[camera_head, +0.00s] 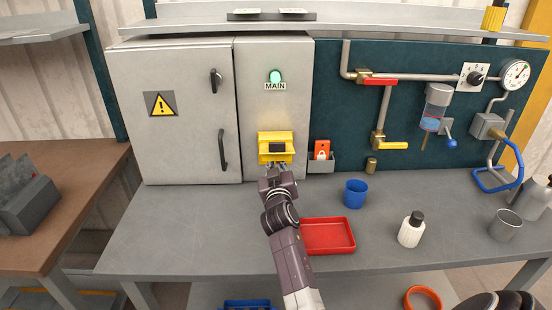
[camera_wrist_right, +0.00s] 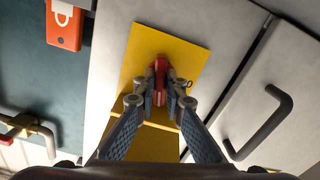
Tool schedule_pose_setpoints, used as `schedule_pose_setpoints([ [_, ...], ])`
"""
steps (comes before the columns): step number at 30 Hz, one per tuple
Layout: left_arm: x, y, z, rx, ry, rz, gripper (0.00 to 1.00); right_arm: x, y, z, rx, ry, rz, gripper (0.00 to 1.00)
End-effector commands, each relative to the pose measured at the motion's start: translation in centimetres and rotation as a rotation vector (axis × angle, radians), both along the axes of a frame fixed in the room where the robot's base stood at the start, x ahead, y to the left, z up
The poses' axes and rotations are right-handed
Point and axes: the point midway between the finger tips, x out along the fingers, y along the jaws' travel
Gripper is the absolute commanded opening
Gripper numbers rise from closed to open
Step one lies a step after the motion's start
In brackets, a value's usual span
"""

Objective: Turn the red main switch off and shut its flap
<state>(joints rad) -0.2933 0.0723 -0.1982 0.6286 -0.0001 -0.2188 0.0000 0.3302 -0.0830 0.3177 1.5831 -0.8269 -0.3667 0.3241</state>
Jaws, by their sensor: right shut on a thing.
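The red main switch handle (camera_wrist_right: 161,72) sits on a yellow plate (camera_wrist_right: 180,48) in the right wrist view. My right gripper (camera_wrist_right: 160,92) is shut on this handle, one finger on each side. In the head view the right gripper (camera_head: 276,170) reaches the switch from below and the red handle is hidden. The yellow flap (camera_head: 275,135) stands out from the cabinet above the gripper, apparently raised open; it also shows at the bottom of the wrist view (camera_wrist_right: 150,143). My left gripper is in neither view.
A green lamp (camera_head: 275,77) glows above the MAIN label (camera_head: 275,87). A red padlock tag (camera_head: 322,148) stands in a grey holder just right of the switch. A door handle (camera_head: 222,150) lies left. A blue cup (camera_head: 356,193) and red tray (camera_head: 327,235) stand on the bench.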

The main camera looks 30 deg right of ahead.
Motion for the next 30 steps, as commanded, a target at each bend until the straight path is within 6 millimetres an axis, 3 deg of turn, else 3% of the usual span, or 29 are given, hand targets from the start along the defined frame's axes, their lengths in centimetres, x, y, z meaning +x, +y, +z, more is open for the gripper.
schedule_pose_setpoints([
  [8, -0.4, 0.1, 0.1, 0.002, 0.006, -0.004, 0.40, -0.1, -0.2, -0.1, -0.125, 0.079, -0.002, 0.00],
  [15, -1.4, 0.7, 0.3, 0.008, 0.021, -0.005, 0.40, -0.1, -0.3, 0.0, -0.309, 0.192, -0.003, 0.00],
  [30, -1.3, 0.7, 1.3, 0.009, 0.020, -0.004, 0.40, -0.2, -0.4, 0.3, -0.716, 0.442, -0.005, 0.00],
])
